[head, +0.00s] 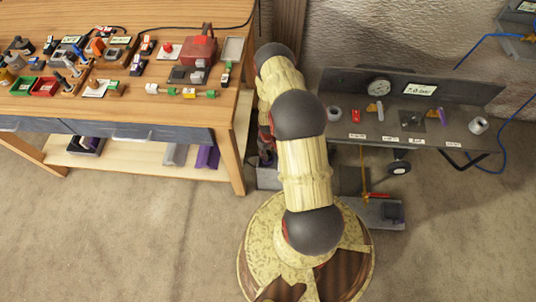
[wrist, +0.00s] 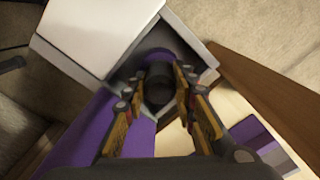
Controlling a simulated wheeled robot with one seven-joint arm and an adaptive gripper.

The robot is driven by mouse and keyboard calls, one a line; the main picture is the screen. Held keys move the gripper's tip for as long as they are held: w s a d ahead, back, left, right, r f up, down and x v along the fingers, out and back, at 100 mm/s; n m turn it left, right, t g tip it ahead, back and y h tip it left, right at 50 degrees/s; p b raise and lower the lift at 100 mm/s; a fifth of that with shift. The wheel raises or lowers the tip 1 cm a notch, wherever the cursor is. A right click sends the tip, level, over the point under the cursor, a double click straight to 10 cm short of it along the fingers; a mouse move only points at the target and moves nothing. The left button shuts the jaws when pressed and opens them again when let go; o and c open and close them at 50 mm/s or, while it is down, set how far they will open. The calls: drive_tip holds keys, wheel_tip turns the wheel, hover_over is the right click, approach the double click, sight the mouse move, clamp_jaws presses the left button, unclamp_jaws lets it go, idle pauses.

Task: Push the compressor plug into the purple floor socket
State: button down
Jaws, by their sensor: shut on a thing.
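My gripper (wrist: 159,88) is shut on the plug (wrist: 160,92), a dark round body between its two fingers in the wrist view. A purple ring (wrist: 156,57) shows just beyond the plug, in a grey box (wrist: 208,57) with a pale top. The plug overlaps the ring, and I cannot tell how deep it sits in it. Purple bands (wrist: 92,131) run beside the fingers. In the head view my arm reaches down to a grey floor box (head: 268,179) beside the table leg; my arm hides most of this box and my gripper.
A wooden table (head: 140,96) crowded with small parts stands left; its leg (head: 231,160) is close to my arm. A grey bench (head: 440,138) with a gauge is on the right. Another grey floor box (head: 376,213) lies below it. The front carpet is clear.

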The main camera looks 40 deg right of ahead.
drive_tip(key=shift+f, duration=0.35)
idle(0.3)
drive_tip(key=c, duration=1.4)
unclamp_jaws()
drive_tip(key=shift+o, duration=1.1)
drive_tip(key=shift+o, duration=1.4)
drive_tip(key=shift+r, duration=0.15)
drive_tip(key=shift+r+p, duration=2.2)
drive_tip(key=shift+r, duration=1.45)
